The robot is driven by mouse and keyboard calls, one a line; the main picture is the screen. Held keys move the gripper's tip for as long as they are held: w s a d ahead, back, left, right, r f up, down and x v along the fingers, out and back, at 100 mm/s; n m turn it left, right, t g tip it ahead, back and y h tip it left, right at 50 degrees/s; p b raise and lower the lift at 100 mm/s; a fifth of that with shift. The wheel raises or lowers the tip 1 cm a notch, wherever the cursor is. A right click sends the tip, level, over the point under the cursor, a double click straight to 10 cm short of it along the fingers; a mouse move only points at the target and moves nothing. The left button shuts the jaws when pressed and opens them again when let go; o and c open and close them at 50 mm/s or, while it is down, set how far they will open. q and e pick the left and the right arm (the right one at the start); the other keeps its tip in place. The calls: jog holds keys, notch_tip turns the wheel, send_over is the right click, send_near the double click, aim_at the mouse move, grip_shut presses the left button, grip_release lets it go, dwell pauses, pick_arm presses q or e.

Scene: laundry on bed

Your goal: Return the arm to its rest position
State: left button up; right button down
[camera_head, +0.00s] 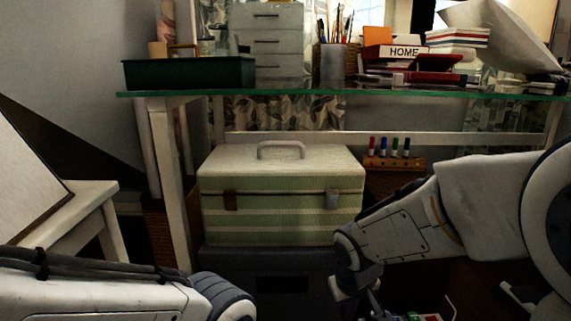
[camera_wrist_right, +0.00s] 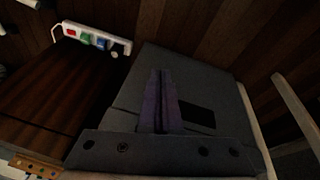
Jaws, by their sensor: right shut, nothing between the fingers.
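My right arm comes in from the right in the head view, bent downward, with its wrist in front of the right end of a striped green case. My right gripper (camera_wrist_right: 162,100) shows in the right wrist view with its two dark fingers together and nothing between them. In the head view its fingers are mostly cut off by the bottom edge. My left arm lies along the bottom left of the head view, and its gripper is out of frame.
The striped case (camera_head: 280,200) sits on a dark box (camera_head: 270,268) under a glass-topped desk (camera_head: 330,93). A white stool (camera_head: 85,205) stands at left. A holder of markers (camera_head: 393,163) is at right. A white power strip (camera_wrist_right: 92,38) lies on brown wood.

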jog(key=s+d+f+m, duration=0.3)
jog(key=s+d+f, duration=0.1)
jog(key=s+d, duration=0.25)
jog(key=s+a+r+n+g+y+p, duration=0.1)
jog(key=s+a+r+n+p, duration=0.3)
jog(key=r+p, duration=0.55)
jog(key=s+a+r+n+g+p, duration=0.1)
jog(key=s+a+r+p, duration=0.45)
jog(key=r+p, duration=0.4)
jog(key=s+a+r+n+g+y+p, duration=0.1)
jog(key=s+a+r+n+p, duration=0.3)
jog(key=r+p, duration=0.55)
notch_tip(320, 180, up, 39)
jog(key=m+p, duration=0.1)
jog(key=p, duration=3.2)
jog(key=shift+a+m+p, duration=0.3)
jog(key=shift+a+p, duration=0.05)
jog(key=shift+p, duration=0.05)
